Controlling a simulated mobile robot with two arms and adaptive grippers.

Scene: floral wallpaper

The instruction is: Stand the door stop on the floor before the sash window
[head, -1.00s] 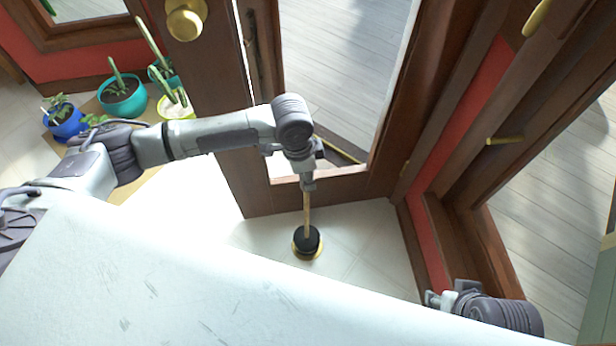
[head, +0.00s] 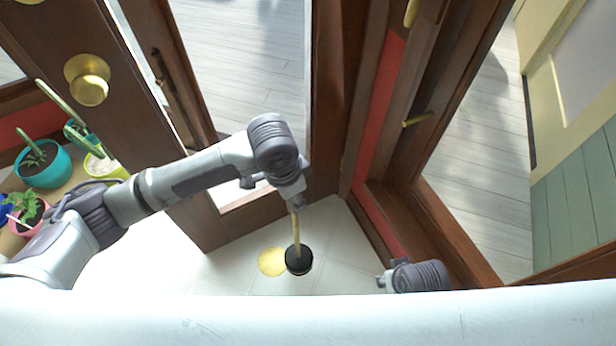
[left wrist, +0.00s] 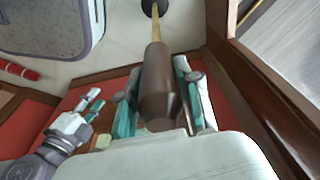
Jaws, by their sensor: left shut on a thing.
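The door stop has a round black base (head: 299,260), a thin yellow rod and a brown grip (left wrist: 157,85). My left gripper (head: 297,203) is shut on the brown grip, with a finger on each side in the left wrist view (left wrist: 158,110). The rod hangs nearly upright with the base low; I cannot tell whether it touches the floor. The sash window (head: 470,150) appears to be the dark wooden frame at right, with brass fittings. My right gripper (head: 381,282) is low near that window's sill; its finger gap is unclear.
A yellow disc (head: 272,262) lies on the pale floor (head: 225,275) beside the base. A glazed brown door (head: 195,215) with a brass knob (head: 88,80) stands behind my left arm. Potted plants (head: 42,165) are at left. Pale floor is clear between base and window wall.

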